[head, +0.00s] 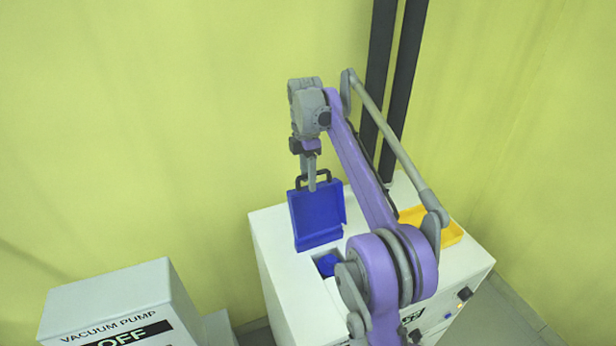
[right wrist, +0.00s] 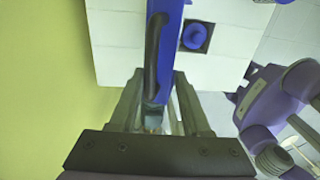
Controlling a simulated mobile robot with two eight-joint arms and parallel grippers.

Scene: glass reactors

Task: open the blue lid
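The blue lid (head: 316,216) stands raised, nearly upright, on top of the white cabinet, with its dark handle (head: 299,181) at the upper edge. My right gripper (head: 312,188) is at this handle, fingers pointing down. In the right wrist view the lid (right wrist: 169,45) and handle (right wrist: 153,50) run between the spread fingers of my right gripper (right wrist: 158,85), which looks open around them; firm contact is not clear. A blue knob (head: 327,264) shows uncovered in a square recess in front of the lid, and also in the right wrist view (right wrist: 195,36). My left gripper is out of view.
The white cabinet (head: 275,245) also carries a yellow part (head: 448,236) at the right, partly behind my arm. A vacuum pump box (head: 110,295) reading OFF stands at lower left. Dark vertical posts (head: 393,90) rise behind the cabinet. Free space lies left of the lid.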

